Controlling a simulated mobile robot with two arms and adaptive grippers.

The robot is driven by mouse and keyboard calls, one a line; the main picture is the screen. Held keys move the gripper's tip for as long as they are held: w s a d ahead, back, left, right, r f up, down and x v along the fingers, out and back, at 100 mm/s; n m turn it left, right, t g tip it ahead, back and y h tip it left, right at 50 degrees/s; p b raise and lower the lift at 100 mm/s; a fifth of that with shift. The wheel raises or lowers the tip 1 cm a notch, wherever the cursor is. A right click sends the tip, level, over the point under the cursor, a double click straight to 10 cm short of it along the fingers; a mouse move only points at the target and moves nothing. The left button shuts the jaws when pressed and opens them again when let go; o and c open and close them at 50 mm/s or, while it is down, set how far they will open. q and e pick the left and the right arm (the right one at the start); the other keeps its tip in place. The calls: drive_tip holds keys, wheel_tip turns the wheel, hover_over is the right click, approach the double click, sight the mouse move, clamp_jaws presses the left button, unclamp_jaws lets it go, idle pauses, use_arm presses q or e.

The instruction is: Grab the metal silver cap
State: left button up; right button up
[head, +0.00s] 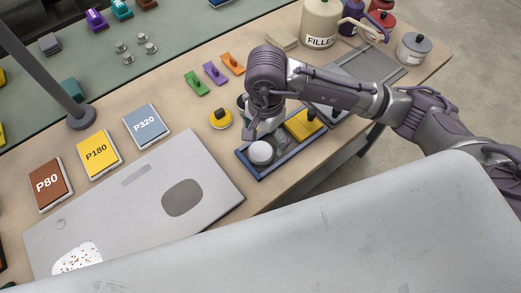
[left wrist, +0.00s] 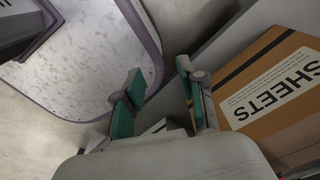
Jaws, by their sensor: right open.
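A round, pale silver cap-like piece (head: 261,153) sits in the left end of the blue tray (head: 262,176). My right gripper (head: 262,133) points down just behind and above it; its fingers are small and partly hidden by the wrist, and I cannot tell whether they touch the piece. Several small silver metal pieces (head: 142,38) stand on the green mat at the back left. My left gripper (left wrist: 162,98) shows in the left wrist view, its teal-padded fingers apart with nothing between them.
A yellow block (head: 303,124) lies in the tray's right part. A yellow-and-black round tool (head: 221,118) stands behind the tray. A grey panel (head: 130,205) lies to the left. Sanding pads and coloured clips lie behind. In the left wrist view, a cardboard SHEETS box (left wrist: 275,95) is at right.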

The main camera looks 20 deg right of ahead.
sight(262, 150)
drive_tip(key=shift+s+a+f+p, duration=0.15)
drive_tip(key=shift+f+p, duration=0.2)
drive_tip(key=shift+f, duration=0.05)
drive_tip(key=shift+s+a+f+p, duration=0.1)
drive_tip(key=shift+s+f+p, duration=0.05)
drive_tip(key=shift+f+p, duration=0.2)
wheel_tip(262, 150, down, 3)
drive_tip(key=shift+a+r+p, duration=0.15)
drive_tip(key=shift+p, duration=0.2)
drive_tip(key=shift+f, duration=0.55)
use_arm(q)
drive_tip(key=shift+w+r, duration=0.8)
drive_tip(key=shift+r, duration=0.35)
use_arm(e)
drive_tip(key=c, duration=1.3)
use_arm(q)
drive_tip(key=shift+d, duration=0.1)
use_arm(e)
drive_tip(key=shift+r, duration=0.1)
